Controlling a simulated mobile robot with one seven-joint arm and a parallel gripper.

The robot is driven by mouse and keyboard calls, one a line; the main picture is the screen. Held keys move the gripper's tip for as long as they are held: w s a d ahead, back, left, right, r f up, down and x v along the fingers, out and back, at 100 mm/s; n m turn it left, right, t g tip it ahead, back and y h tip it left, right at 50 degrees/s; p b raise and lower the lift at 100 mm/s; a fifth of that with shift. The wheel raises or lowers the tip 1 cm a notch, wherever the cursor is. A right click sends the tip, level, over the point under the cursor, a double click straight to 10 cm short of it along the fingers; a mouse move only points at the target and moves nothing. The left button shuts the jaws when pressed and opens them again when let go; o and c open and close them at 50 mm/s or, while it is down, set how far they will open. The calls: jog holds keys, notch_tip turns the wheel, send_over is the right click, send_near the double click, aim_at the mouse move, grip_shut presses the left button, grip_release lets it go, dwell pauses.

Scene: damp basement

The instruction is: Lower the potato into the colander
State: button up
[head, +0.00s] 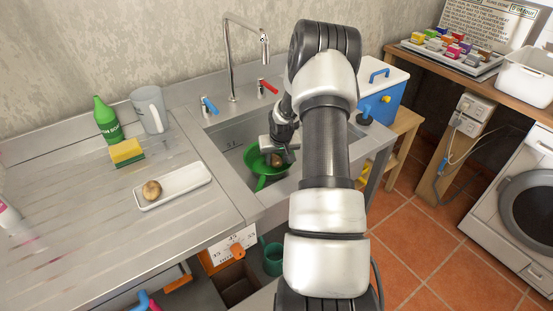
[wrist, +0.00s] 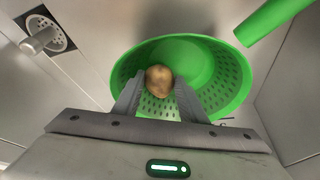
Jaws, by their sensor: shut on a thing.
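The green colander (head: 262,163) with a long green handle sits in the sink basin. In the wrist view the colander (wrist: 215,65) shows its perforated inside and its handle at the upper right. My gripper (head: 283,156) is over the colander, partly hidden by my arm in the head view. In the wrist view my gripper (wrist: 158,90) is shut on a brown potato (wrist: 158,79), which shows between the fingertips within the colander's outline. The potato (head: 277,161) also shows in the head view. I cannot tell whether it touches the colander's bottom.
Another potato (head: 152,189) lies on a white tray (head: 188,184) on the drainer. A sponge (head: 127,153), green bottle (head: 106,119) and clear jug (head: 150,108) stand behind it. The tap (head: 230,60) rises behind the sink (head: 222,138); a drain fitting (wrist: 45,38) is at the basin's left in the wrist view.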

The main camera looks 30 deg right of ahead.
jog(key=o, duration=1.2)
jog(key=shift+c, duration=0.2)
jog(key=shift+r, duration=0.15)
